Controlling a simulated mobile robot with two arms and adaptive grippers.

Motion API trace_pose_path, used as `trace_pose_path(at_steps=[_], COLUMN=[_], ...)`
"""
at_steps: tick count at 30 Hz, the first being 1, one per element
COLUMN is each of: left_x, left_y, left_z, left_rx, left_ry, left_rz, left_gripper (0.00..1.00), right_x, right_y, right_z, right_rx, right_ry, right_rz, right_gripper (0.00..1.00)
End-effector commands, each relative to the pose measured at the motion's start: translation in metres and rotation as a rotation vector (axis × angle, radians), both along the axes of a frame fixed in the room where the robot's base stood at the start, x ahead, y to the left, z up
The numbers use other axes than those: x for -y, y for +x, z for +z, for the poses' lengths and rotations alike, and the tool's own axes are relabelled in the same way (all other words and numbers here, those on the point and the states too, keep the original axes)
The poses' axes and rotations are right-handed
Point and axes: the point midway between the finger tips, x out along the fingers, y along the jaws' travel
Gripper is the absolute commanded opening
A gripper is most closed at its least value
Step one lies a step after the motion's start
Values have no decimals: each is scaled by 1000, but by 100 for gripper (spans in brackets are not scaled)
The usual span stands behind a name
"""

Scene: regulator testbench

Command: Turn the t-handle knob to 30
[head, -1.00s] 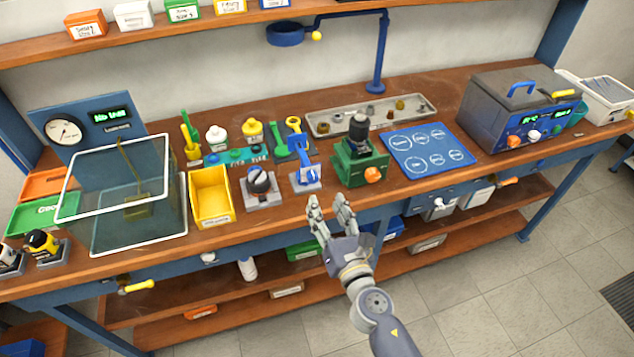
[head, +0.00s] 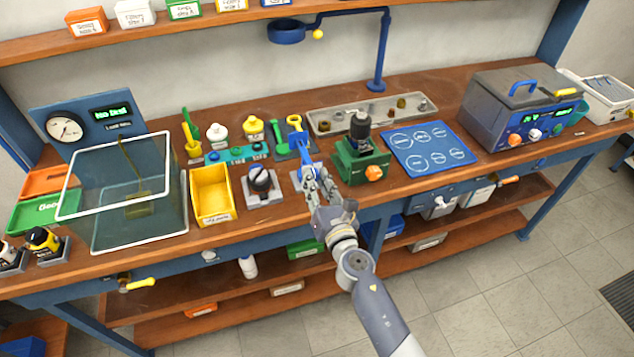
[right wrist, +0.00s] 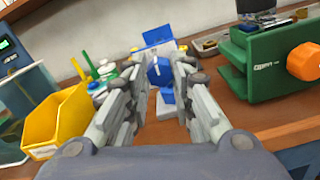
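The blue t-handle knob (head: 303,152) stands on a small grey base near the front edge of the workbench. In the head view my right gripper (head: 312,176) is in front of it and hides its lower part. In the right wrist view the knob (right wrist: 158,72) appears as a blue rounded piece with a pale line, between and beyond the fingertips (right wrist: 158,88). The fingers are apart with nothing between them. I cannot tell whether they touch the knob, and its scale is not readable. My left gripper is not in view.
A green device with an orange knob (head: 360,164) is close on the right. A blue mat (head: 428,148) lies farther right. Bottles stand behind.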

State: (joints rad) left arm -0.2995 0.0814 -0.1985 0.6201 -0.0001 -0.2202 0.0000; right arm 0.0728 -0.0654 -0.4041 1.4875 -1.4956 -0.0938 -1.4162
Motion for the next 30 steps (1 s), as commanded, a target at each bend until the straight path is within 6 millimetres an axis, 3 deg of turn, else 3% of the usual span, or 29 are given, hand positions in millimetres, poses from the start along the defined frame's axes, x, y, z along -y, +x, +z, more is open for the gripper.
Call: trace_pose_path(at_steps=[14, 30], left_x=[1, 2], left_y=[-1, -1], left_z=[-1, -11], left_rx=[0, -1], left_ry=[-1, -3], left_rz=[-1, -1], left_gripper=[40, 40], right_x=[0, 0], right_y=[0, 0], right_z=[0, -1], right_rx=[-15, -148], right_ry=[47, 458], right_rz=[0, 0], right_gripper=[0, 0])
